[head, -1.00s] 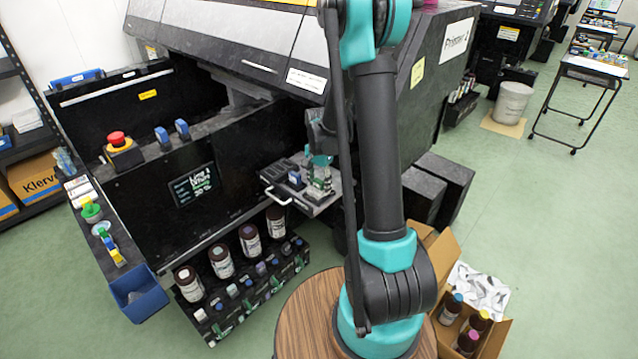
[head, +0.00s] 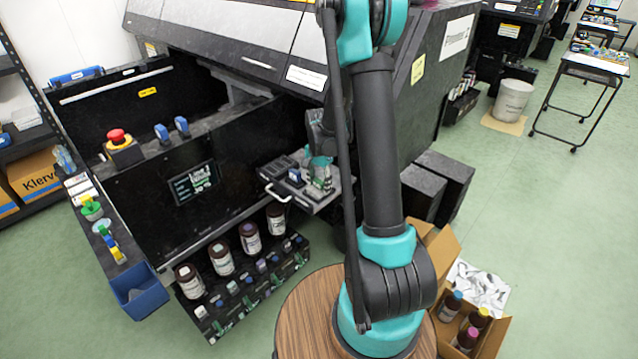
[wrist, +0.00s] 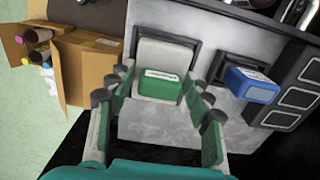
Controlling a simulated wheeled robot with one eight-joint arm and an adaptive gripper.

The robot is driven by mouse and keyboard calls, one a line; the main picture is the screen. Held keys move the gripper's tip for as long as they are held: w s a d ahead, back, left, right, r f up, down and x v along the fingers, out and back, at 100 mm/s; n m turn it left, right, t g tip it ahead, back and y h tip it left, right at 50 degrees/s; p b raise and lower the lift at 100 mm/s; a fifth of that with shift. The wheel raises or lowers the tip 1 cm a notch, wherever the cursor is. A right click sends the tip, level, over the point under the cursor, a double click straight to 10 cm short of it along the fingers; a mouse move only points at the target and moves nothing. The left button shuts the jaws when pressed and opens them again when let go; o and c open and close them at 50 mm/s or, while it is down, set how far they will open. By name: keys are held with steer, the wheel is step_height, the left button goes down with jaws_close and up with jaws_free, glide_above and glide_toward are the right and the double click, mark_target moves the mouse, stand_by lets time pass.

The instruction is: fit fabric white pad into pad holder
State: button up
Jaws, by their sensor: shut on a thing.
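A pale grey-white pad (wrist: 164,57) with a green labelled block (wrist: 164,88) at its near side shows in the wrist view. My gripper (wrist: 160,79) has its fingers on either side of the green block and is shut on this piece. A black pad holder frame (wrist: 138,35) borders the pale pad at its far end and sides; whether the pad is fully seated in it I cannot tell. In the head view my gripper (head: 320,172) is over the pull-out tray (head: 327,204), partly behind my arm, and the pad is too small to make out.
A blue labelled block (wrist: 250,85) sits in a neighbouring black holder to the right, close to my gripper. Empty dark compartments (wrist: 298,98) are further right. An open cardboard box (wrist: 85,68) with bottles stands left. The printer body (head: 232,140) rises beside the tray.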

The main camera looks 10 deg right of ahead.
steer(key=o, duration=1.1)
steer(key=shift+r, duration=0.1)
steer(key=shift+r, duration=3.9)
steer(key=shift+s, duration=0.1)
steer(key=shift+s+r, duration=0.2)
steer(key=shift+s, duration=0.15)
steer(key=s+n+t, duration=0.1)
steer(key=s+n, duration=0.2)
steer(key=s, duration=0.4)
steer(key=s+d+r+n+t, duration=0.1)
steer(key=s+n, duration=0.3)
steer(key=s, duration=0.4)
steer(key=s+d+n+t, duration=0.1)
steer(key=s+n+t, duration=0.1)
steer(key=s, duration=0.5)
steer(key=shift+s+d+r+n, duration=0.15)
steer(key=shift+s+n, duration=0.1)
steer(key=shift+n, duration=0.65)
